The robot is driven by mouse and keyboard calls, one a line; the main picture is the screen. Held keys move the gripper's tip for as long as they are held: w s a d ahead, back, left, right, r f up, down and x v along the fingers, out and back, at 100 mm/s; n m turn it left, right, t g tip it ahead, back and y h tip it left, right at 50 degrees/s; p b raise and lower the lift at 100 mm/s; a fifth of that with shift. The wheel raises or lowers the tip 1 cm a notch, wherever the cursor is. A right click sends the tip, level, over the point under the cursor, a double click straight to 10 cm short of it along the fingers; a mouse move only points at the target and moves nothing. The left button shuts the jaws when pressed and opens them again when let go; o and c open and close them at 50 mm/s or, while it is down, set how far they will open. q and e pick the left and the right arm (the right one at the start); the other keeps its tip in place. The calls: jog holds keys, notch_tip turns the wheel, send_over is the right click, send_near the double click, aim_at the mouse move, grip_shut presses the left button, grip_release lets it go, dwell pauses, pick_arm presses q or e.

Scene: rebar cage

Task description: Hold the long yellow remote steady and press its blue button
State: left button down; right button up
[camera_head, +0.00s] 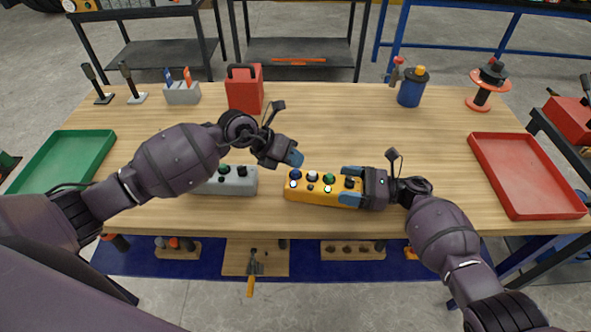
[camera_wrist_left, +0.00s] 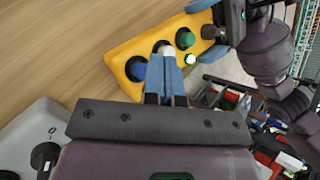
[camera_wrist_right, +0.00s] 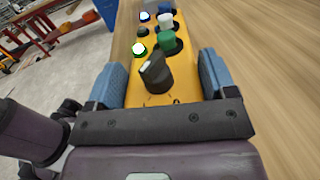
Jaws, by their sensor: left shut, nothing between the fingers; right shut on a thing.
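The long yellow remote (camera_head: 315,194) lies on the wooden table. My right gripper (camera_wrist_right: 158,78) is shut across its right end, with one finger on each side, near the black knob (camera_wrist_right: 157,76). My left gripper (camera_head: 295,158) is shut and empty above that left end. I cannot tell whether its fingertips touch a button.
A grey control box (camera_head: 228,188) lies left of the remote, under my left forearm. A green tray (camera_head: 68,160) is at far left, a red tray (camera_head: 530,175) at far right. A red case (camera_head: 244,90) and blue canister (camera_head: 411,92) stand behind. The table's middle is clear.

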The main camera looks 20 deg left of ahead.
aim_at(294, 170)
pick_arm(q)
jog(key=shift+r, duration=0.25)
pick_arm(e)
jog(key=shift+f, duration=0.1)
pick_arm(q)
jog(key=shift+r, duration=2.5)
